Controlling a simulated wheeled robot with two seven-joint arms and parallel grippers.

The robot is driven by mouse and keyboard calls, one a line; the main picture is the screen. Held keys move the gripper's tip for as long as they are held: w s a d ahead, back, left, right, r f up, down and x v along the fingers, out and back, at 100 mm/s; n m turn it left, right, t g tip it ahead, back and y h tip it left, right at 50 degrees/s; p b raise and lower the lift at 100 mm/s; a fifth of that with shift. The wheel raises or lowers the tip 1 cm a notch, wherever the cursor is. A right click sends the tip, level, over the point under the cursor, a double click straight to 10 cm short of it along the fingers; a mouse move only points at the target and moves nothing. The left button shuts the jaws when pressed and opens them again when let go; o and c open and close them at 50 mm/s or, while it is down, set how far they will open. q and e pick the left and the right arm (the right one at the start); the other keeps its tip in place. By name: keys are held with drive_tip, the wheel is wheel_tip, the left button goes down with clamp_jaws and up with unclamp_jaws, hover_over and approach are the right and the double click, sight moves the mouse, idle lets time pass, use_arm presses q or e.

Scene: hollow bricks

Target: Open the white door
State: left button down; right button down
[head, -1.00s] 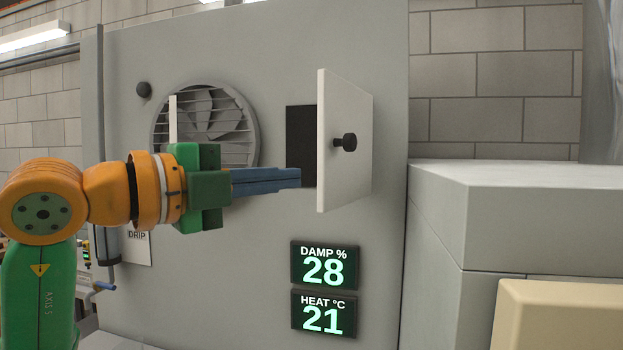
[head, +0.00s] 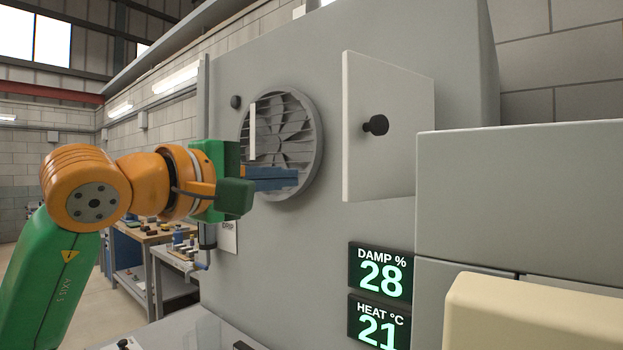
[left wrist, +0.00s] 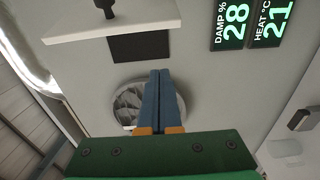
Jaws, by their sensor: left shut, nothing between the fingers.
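The white door (head: 388,150) stands swung out from the grey cabinet in the head view, with a black knob (head: 376,125) on its face. In the left wrist view the door (left wrist: 95,28) shows near the top, and the dark opening (left wrist: 140,47) in the panel is uncovered beside it. My left gripper (head: 297,178) has its blue fingers shut with nothing between them. It is left of the door, in front of the round fan grille, apart from the door and knob. My right gripper is not in view.
The grey cabinet (head: 300,240) carries a fan grille (head: 310,125) and a damp display (head: 381,270) below the door. Grey blocks (head: 520,180) and a cream block (head: 540,315) stand at the right. Benches (head: 150,250) stand far left.

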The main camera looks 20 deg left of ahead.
use_arm(q)
drive_tip(key=w+d+p, duration=0.4)
drive_tip(key=w+d, duration=0.1)
drive_tip(key=d, duration=0.1)
drive_tip(key=shift+w+p, duration=0.15)
drive_tip(key=shift+p, duration=0.15)
drive_tip(key=shift+w, duration=0.1)
